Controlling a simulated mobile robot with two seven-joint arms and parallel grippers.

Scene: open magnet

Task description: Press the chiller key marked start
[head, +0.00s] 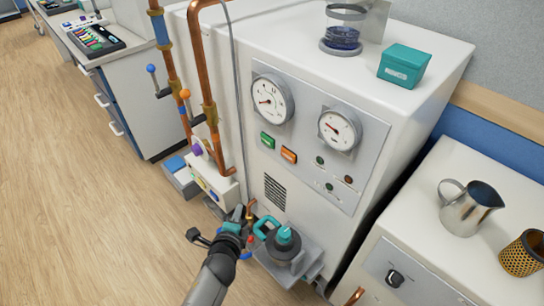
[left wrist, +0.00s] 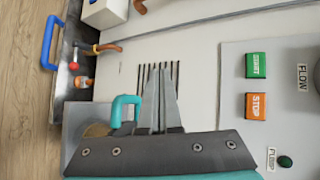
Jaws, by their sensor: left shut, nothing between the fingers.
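The chiller (head: 310,190) is a white cabinet with a grey panel on its front. The green start key (head: 267,140) sits on that panel, left of and above the orange stop key (head: 289,155). In the left wrist view the green key (left wrist: 257,65) reads START and the orange key (left wrist: 256,106) reads STOP. My left gripper (head: 238,213) is low in front of the chiller, below the keys and apart from them. In the left wrist view its fingers (left wrist: 162,72) are shut and empty, seen against the slotted vent, with the keys to their right.
Two dial gauges (head: 271,98) sit above the keys. Copper pipes (head: 210,80) run up at left. A small shelf (head: 290,262) holding a teal-handled vessel (head: 283,243) juts out close beside my left gripper. A teal box (head: 404,65) stands on top of the chiller.

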